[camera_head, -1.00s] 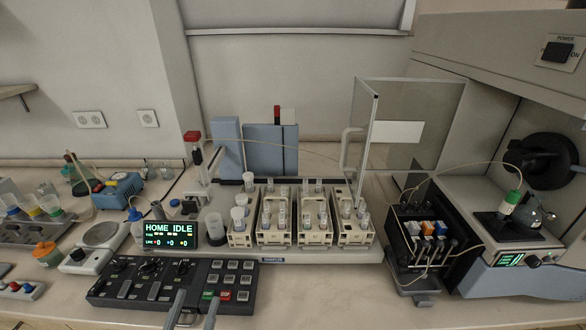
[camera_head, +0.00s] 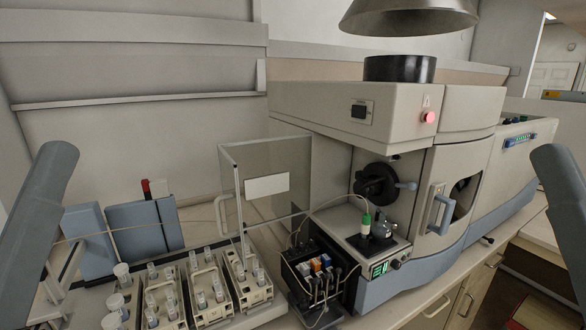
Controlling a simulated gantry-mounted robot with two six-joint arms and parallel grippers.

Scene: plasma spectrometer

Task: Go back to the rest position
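Only blue-grey links of my two arms show, one at the left edge and one at the right edge of the head view. Both grippers are outside the picture, so their fingers and anything in them are hidden. The spectrometer (camera_head: 315,108) stands in the middle and right, with a red lit button (camera_head: 428,117) on its front. The autosampler's beige vial racks (camera_head: 210,300) with white-capped vials are at the lower left.
A clear panel (camera_head: 290,160) stands upright behind the racks. A black pump unit (camera_head: 312,275) with tubing sits in front of the spectrometer. A metal hood (camera_head: 410,15) hangs above. A blue-grey part (camera_head: 145,225) stands behind the racks.

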